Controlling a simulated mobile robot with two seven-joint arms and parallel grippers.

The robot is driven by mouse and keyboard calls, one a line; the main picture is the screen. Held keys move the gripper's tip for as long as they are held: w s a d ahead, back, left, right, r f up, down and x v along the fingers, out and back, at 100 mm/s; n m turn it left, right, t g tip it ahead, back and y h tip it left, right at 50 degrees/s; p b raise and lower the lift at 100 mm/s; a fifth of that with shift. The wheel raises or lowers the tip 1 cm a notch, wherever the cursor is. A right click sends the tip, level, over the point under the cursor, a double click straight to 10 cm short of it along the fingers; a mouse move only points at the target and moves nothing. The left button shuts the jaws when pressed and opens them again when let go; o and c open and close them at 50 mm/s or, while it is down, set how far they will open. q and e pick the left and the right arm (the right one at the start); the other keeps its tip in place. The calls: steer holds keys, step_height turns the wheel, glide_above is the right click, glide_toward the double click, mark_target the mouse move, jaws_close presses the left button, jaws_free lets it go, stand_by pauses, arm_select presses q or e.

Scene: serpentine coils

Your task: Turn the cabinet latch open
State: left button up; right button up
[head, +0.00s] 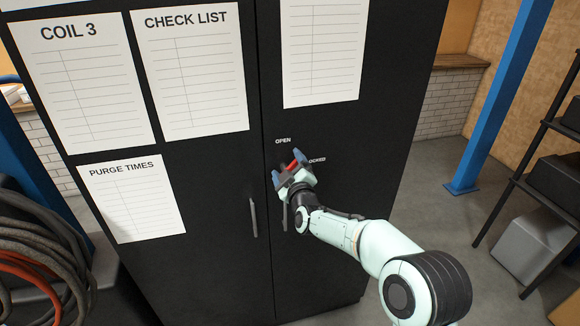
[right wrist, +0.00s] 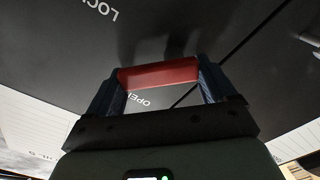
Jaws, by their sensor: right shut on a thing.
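The black cabinet (head: 225,180) stands in front of me with its two doors closed. Its red latch (head: 294,165) is on the right door, near the OPEN and LOCKED labels. My right gripper (head: 287,167) is at the latch. In the right wrist view the red latch (right wrist: 158,75) spans the space between the two blue fingers, and the gripper (right wrist: 157,82) is shut on it. The gripper hides part of the latch in the head view, so I cannot tell exactly which label it points to. My left gripper is not in view.
A vertical door handle (head: 253,217) is on the left door, and another is partly behind my right arm. Paper sheets (head: 190,70) hang on the doors. Coiled hoses (head: 40,260) are at the left. A blue post (head: 490,110) and dark shelf are at the right, with clear floor between.

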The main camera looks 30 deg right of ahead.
steer(key=n, duration=0.2)
steer(key=a+n, duration=0.1)
steer(key=n, duration=0.1)
steer(key=shift+w+n+p, duration=0.1)
steer(key=shift+n+p, duration=0.2)
steer(key=shift+p, duration=0.1)
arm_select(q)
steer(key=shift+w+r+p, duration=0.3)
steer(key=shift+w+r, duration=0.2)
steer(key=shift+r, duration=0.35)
arm_select(e)
steer(key=n, duration=0.4)
steer(key=shift+a+f, duration=0.1)
steer(key=shift+a, duration=0.1)
steer(key=o, duration=1.3)
steer(key=shift+n, duration=0.3)
steer(key=shift+s+a, duration=0.15)
steer(key=shift+s, duration=0.1)
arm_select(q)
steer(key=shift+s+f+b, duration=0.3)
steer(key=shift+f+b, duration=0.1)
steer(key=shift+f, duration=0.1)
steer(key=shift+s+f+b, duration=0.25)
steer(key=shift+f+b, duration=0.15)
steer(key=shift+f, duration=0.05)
arm_select(e)
steer(key=v, duration=1.2)
steer(key=shift+s+a, duration=0.1)
steer(key=shift+s, duration=0.3)
